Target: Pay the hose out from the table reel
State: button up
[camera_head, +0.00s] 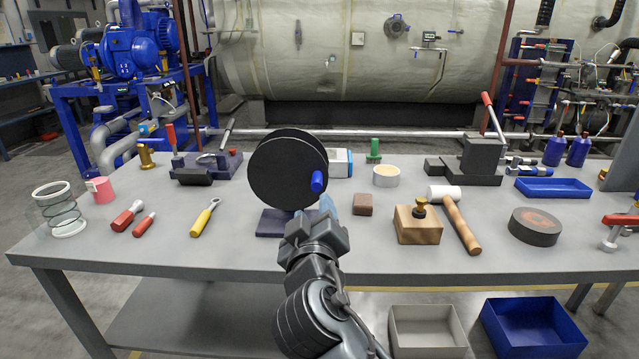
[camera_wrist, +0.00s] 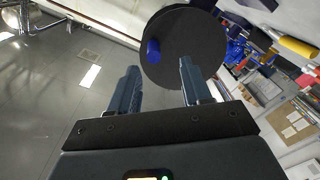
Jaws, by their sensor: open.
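The table reel (camera_head: 280,170) is a large black disc standing upright on a dark base (camera_head: 270,225) near the middle of the grey table (camera_head: 180,245). A blue crank handle (camera_head: 317,181) sticks out from the right side of its face. My gripper (camera_head: 328,204) is just below and in front of the handle, partly hidden by my wrist. In the wrist view my gripper (camera_wrist: 160,70) is open, with the blue handle (camera_wrist: 153,51) ahead between its fingertips and the reel (camera_wrist: 195,52) behind. Nothing is between the fingers. I cannot make out any hose.
A brown block (camera_head: 363,204) and a wooden block with a brass knob (camera_head: 418,225) stand right of my gripper. A mallet (camera_head: 458,220) lies beyond them. A yellow-handled tool (camera_head: 204,218) lies left. The table's front strip is clear.

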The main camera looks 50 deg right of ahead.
aim_at(317, 190)
jog(key=shift+w+d+r+g+h, duration=0.3)
jog(key=shift+w+d+r+h, duration=0.15)
jog(key=shift+d, duration=0.3)
jog(key=p+x, duration=0.1)
jog(key=x, duration=0.4)
jog(key=shift+w+d+r, duration=0.1)
jog(key=shift+w+d, duration=0.1)
jog(key=shift+d, duration=0.15)
jog(key=shift+w+d, duration=0.5)
jog(key=shift+d, duration=0.05)
jog(key=shift+c, duration=0.2)
grip_shut()
